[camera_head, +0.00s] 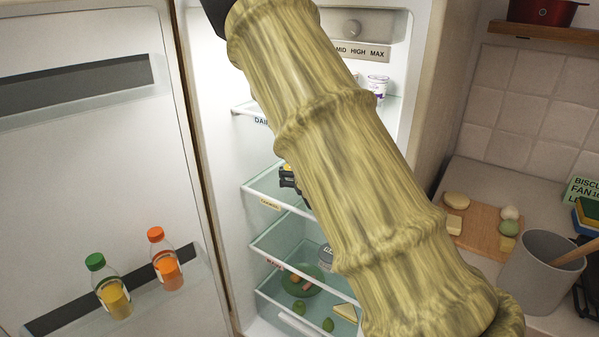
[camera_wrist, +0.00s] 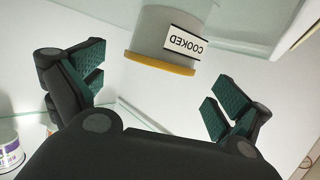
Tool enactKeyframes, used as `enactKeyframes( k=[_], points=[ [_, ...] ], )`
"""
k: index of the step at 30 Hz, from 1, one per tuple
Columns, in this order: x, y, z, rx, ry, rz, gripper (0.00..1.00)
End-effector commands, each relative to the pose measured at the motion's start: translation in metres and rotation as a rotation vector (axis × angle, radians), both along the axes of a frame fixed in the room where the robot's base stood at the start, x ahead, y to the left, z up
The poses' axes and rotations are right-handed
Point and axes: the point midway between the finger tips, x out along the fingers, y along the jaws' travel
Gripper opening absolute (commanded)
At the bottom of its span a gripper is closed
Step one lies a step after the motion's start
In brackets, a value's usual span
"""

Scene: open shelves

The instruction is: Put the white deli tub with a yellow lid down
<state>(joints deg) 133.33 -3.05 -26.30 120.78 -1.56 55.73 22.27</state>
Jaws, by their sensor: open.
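The white tub with a yellow lid (camera_wrist: 175,38) is in the wrist view at the upper middle, with a "COOKED" label facing me. It shows upside down in that view, and its far end meets the top edge. My gripper (camera_wrist: 158,76) is open, its two green-padded fingers spread left and right, with the tub beyond the fingertips and apart from them. In the head view my arm hides most of the gripper (camera_head: 289,178); a bit of yellow shows just above it at the middle fridge shelf. The tub's base is not clearly seen.
The fridge has several glass shelves; the middle one (camera_head: 262,190) has a yellowish label. A white jar (camera_wrist: 10,150) is at the wrist view's lower left. Below are a green bowl (camera_head: 302,281) and small foods. The open door holds two bottles (camera_head: 113,298) (camera_head: 169,270).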

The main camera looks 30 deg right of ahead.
Motion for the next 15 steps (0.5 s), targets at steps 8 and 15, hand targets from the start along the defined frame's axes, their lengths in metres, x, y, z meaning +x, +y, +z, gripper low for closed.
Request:
enactKeyframes(
  k=[8,15],
  points=[
    [-0.04,0.017,0.014,0.001,-0.001,0.001,1.0],
    [-0.055,0.023,0.018,0.0,0.0,0.001,1.0]
  ],
)
